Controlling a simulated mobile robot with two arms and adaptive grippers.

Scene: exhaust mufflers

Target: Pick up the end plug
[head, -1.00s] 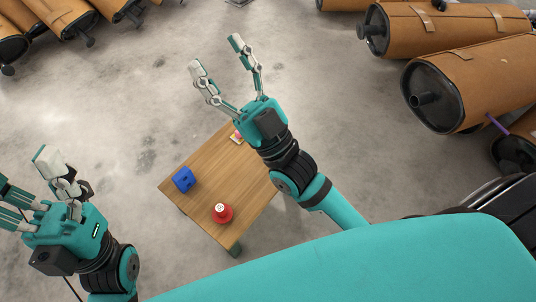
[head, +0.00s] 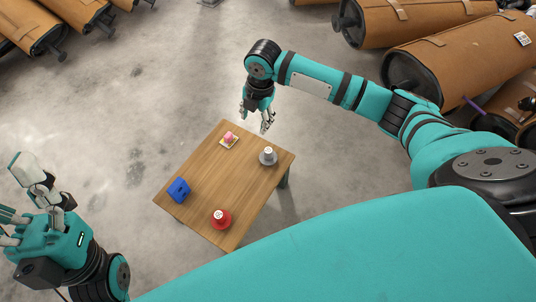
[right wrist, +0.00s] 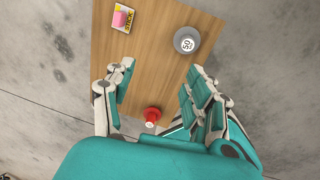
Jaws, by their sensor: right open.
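Two knob-topped round pieces stand on the small wooden table (head: 205,165), and I cannot tell for sure which is the end plug. One is a red piece (head: 221,219) near the front corner. The other is a grey piece (head: 268,156) near the right corner, whose white top reads like "50" in the right wrist view (right wrist: 187,40). My right gripper (head: 256,124) is open and empty, above the table's far right side, pointing down. In the right wrist view its fingers are spread, with the red piece (right wrist: 151,117) seen between them. My left gripper (head: 22,195) is open at the left edge, away from the table.
A blue block (head: 178,189) sits at the table's left corner. A pink piece lies on a small printed card or pad (head: 229,141) at the far corner. Large brown mufflers (head: 460,65) lie on the right and upper left. The grey floor around the table is mostly clear.

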